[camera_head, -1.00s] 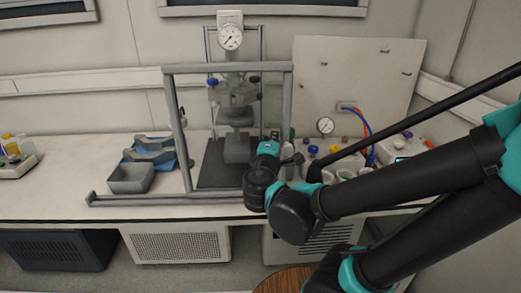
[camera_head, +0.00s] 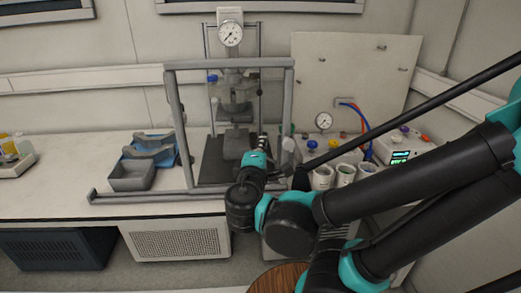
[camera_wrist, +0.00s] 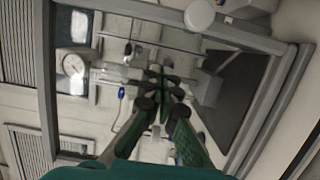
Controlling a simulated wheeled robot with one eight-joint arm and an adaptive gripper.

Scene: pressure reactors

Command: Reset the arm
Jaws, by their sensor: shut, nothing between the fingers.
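My black and teal arm (camera_head: 400,195) reaches in from the right in the head view and bends near the front edge of the bench. My gripper is in the wrist view (camera_wrist: 163,85), its dark fingertips together with nothing held between them. The reactor's gauge (camera_head: 230,33) shows at the top of the frame and also at the left in the wrist view (camera_wrist: 73,65).
A grey open bin (camera_head: 133,177) and a blue holder (camera_head: 160,148) stand left of the frame. Several white cups (camera_head: 345,174) and a unit with a lit green display (camera_head: 402,157) stand to the right, close to my arm. The bench's left part is mostly clear.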

